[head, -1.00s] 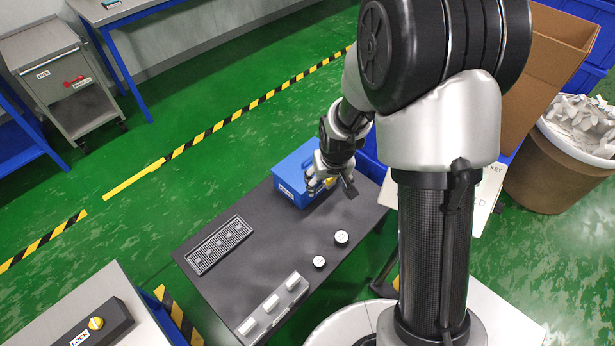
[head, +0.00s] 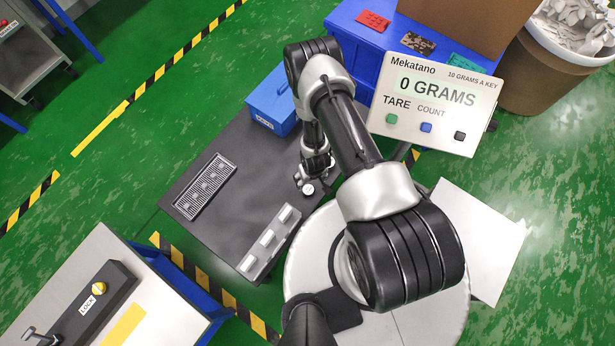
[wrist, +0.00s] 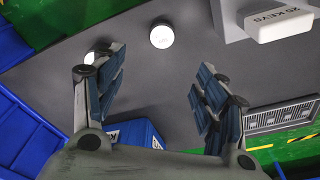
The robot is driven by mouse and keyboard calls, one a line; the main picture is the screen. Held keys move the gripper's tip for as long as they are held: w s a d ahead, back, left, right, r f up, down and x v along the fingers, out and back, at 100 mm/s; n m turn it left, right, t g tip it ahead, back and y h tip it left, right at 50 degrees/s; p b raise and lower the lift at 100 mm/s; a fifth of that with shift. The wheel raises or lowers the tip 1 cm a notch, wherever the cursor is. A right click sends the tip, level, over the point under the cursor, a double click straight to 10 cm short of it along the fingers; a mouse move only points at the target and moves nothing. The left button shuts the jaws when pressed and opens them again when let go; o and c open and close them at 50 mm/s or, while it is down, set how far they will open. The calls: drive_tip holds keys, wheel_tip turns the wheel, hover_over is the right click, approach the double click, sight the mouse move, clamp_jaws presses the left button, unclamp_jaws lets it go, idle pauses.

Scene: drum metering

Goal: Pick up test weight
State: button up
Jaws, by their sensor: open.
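Two small white round pieces are on the dark table (head: 240,150); I cannot read which is the test weight. In the wrist view one white disc (wrist: 162,36) with faint writing lies beyond the fingertips, roughly in line with the gap. In the head view my gripper (head: 307,174) is low over the table's right side, close to one white disc (head: 308,189); the other is hidden there.
A grey rack with white blocks (head: 268,240) is at the table's front edge; one block reads 25 KEYS (wrist: 280,24). A slotted tray (head: 205,187) lies left. A blue box (head: 270,100) stands behind. The display (head: 437,100) reads 0 GRAMS.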

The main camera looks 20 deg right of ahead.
drive_tip(key=b, duration=0.4)
hover_over(308, 189)
drive_tip(key=f, duration=1.1)
drive_tip(key=shift+s+d+f, duration=0.1)
drive_tip(key=shift+s+d, duration=0.05)
drive_tip(key=shift+s, duration=0.1)
wheel_tip(308, 189, down, 5)
drive_tip(key=b, duration=0.3)
drive_tip(key=shift+f, duration=0.1)
drive_tip(key=shift+w, duration=0.1)
drive_tip(key=c, duration=1.6)
drive_tip(key=shift+o, duration=0.2)
